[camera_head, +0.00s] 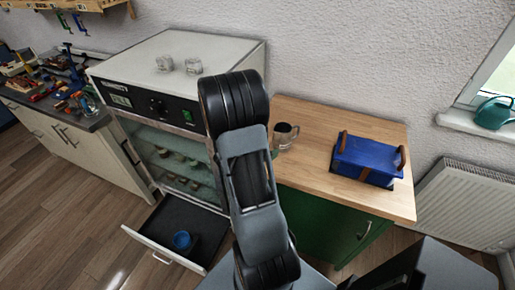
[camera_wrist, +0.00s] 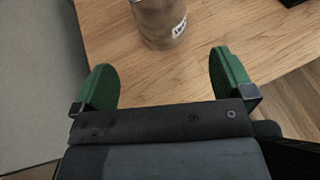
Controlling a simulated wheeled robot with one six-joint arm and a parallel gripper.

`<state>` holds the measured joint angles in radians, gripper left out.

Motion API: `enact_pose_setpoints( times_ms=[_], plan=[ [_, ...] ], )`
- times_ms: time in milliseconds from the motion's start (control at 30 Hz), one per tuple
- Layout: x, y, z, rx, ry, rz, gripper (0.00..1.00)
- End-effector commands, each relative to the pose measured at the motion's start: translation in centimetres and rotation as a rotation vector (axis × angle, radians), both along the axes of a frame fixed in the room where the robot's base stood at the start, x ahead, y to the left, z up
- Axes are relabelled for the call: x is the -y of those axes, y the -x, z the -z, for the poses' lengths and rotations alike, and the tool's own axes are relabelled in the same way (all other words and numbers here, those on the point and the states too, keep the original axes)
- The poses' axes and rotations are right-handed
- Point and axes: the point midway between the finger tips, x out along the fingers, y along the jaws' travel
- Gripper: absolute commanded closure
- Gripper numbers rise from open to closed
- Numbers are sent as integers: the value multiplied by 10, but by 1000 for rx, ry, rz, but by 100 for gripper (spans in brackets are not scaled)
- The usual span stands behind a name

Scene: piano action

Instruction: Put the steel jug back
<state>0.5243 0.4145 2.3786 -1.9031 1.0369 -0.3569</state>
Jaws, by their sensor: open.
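In the head view my arm hides most of the gripper.
A blue box with brown handles (camera_head: 366,160) sits on the worktop's right part. The white cabinet (camera_head: 170,62) stands left, two clear objects on top. Its open drawer (camera_head: 160,250) holds a blue cup (camera_head: 181,240). A cluttered bench (camera_head: 82,125) stands far left, a radiator (camera_head: 462,205) right.

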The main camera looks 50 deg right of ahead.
Motion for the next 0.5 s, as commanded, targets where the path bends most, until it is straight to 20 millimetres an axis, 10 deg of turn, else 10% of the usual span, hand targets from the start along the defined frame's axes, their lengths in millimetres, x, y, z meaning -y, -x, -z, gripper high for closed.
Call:
enact_pose_setpoints(
  times_ms=[333,500],
  plan=[
    [-20,2,-25,136,-21,106,0],
    [-72,10,-65,483,-148,364,0]
  ],
)
